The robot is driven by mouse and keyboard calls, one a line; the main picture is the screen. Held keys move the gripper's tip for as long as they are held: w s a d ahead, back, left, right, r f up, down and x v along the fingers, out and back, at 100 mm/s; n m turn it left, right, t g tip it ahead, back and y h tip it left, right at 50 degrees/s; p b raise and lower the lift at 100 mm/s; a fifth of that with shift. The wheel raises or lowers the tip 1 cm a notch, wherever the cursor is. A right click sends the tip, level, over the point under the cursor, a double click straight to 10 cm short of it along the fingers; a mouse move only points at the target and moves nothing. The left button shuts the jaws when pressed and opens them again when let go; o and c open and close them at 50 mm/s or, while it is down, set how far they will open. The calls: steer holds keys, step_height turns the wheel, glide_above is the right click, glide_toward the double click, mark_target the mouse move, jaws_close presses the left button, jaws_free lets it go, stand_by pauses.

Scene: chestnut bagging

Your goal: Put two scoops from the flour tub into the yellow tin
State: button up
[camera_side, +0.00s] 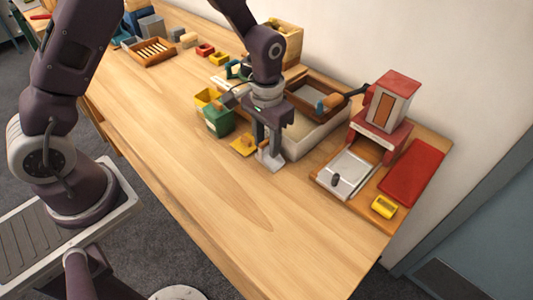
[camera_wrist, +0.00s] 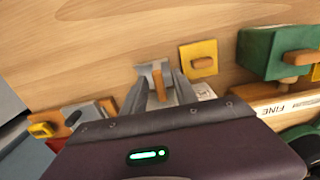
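My gripper (camera_side: 268,151) points down over the middle of the table, its two fingers apart. In the wrist view, a small metal scoop (camera_wrist: 150,68) with a wooden handle (camera_wrist: 158,84) stands between the fingers, with gaps visible beside the handle. The scoop's pale metal part (camera_side: 270,160) rests at table level under the fingers. The yellow tin (camera_side: 206,97) stands to the left, behind a green box. A yellow lid (camera_side: 243,145) with a wooden knob lies flat just left of my gripper. A pale tub (camera_side: 308,141), seemingly the flour tub, stands behind my gripper; its contents are mostly hidden.
The green box (camera_side: 218,121) has a wooden knob on top. A brown wooden tray (camera_side: 306,84) sits behind. A red-topped mill (camera_side: 391,98), metal tray (camera_side: 347,172), red pad (camera_side: 412,172) and small yellow block (camera_side: 384,207) stand right. The table's front is clear.

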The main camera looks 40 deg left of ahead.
mark_target(267, 140)
jaws_close()
steer(key=shift+r, duration=0.1)
steer(key=shift+r, duration=2.4)
